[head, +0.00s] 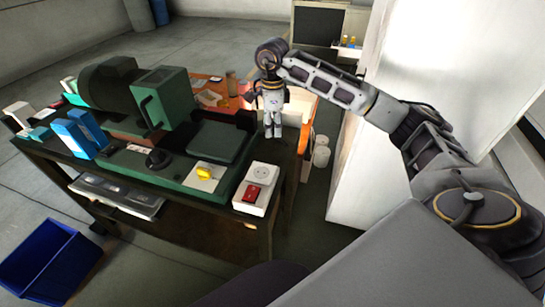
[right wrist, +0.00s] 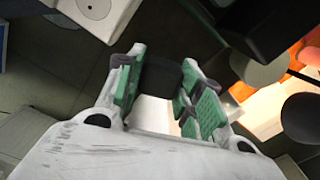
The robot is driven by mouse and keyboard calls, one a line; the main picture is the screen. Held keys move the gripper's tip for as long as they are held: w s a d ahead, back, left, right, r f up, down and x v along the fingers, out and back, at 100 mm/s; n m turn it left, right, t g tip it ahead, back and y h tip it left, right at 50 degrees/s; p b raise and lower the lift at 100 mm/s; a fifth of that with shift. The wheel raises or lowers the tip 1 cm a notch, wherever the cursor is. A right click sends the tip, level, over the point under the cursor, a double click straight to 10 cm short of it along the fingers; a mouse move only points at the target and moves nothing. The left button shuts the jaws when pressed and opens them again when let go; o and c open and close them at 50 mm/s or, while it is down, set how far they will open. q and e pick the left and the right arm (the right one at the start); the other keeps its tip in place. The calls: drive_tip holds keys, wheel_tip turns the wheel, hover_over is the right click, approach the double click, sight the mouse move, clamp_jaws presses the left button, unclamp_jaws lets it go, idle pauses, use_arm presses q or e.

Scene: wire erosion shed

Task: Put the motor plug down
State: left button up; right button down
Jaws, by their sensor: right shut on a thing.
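My right gripper (head: 273,132) hangs pointing down beside the right edge of the workbench, behind the white socket box. In the right wrist view its green-padded fingers (right wrist: 160,92) are shut on a black block, the motor plug (right wrist: 160,75). In the head view I cannot make out the plug at the fingertips. The white socket box (head: 258,187), with a round outlet and a red switch, sits at the bench's near right corner. Part of it shows at the top of the right wrist view (right wrist: 97,10), apart from the plug. My left gripper is not in view.
A green machine (head: 165,100) fills much of the dark workbench (head: 283,172). A yellow part (head: 204,172) lies near its front edge. Blue boxes (head: 72,137) stand at the left. A blue bin (head: 45,262) is on the floor. A large white panel (head: 385,175) stands right of the bench.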

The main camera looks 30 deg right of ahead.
drive_tip(key=p, duration=0.1)
hover_over(273, 156)
drive_tip(key=shift+a+f, duration=0.15)
drive_tip(key=shift+f, duration=3)
drive_tip(key=shift+f+p, duration=0.4)
drive_tip(key=shift+f, duration=1.45)
drive_tip(key=shift+f+b, duration=0.6)
drive_tip(key=c, duration=0.9)
unclamp_jaws()
drive_tip(key=shift+c, duration=0.2)
